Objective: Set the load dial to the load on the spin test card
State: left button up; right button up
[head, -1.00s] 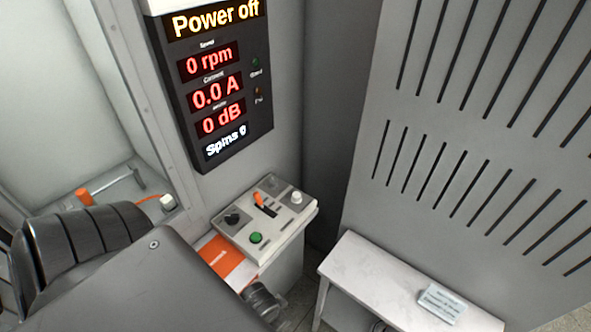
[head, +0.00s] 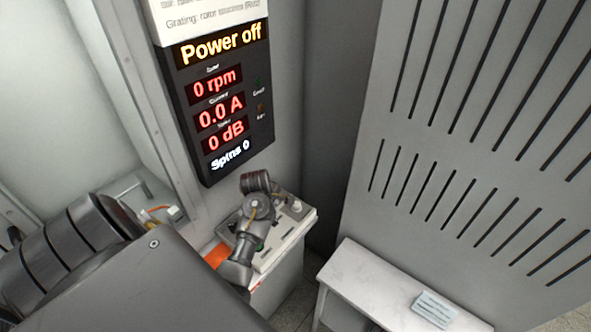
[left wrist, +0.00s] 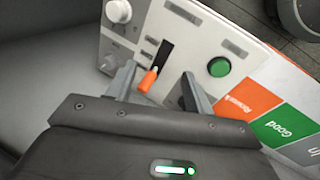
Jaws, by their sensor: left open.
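The control panel (head: 290,232) stands below the display, partly covered by my left arm in the head view. In the left wrist view it has a pale round knob (left wrist: 118,11) at the top left, an orange-tipped lever (left wrist: 148,80) in a dark slot, and a green button (left wrist: 218,67). I cannot tell which control is the load dial. My left gripper (left wrist: 156,84) is open over the panel, with the lever tip showing between its fingers; contact is unclear. A pale card (head: 434,308) lies on the bench; its text is unreadable. My right gripper is out of view.
The display (head: 222,100) reads Power off, 0 rpm, 0.0 A, 0 dB and Spins 0. A white sheet (head: 205,16) hangs above it, cut by the frame. The white bench (head: 370,276) and a slotted grey wall (head: 450,150) stand to the right.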

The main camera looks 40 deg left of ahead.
aim_at(296, 204)
pick_arm(q)
jog(key=w+a+r+n+h, duration=0.1)
jog(key=w+n+h, duration=0.2)
jog(key=w+n, duration=0.7)
jog(key=shift+n+t, duration=0.4)
jog(key=shift+n, duration=0.3)
jog(key=x, duration=0.7)
jog(key=b+x, duration=0.1)
jog(key=x, duration=0.2)
jog(key=shift+s+a+f, duration=0.2)
jog(key=shift+s+f, duration=0.1)
jog(key=shift+f, duration=0.1)
jog(key=c, duration=1)
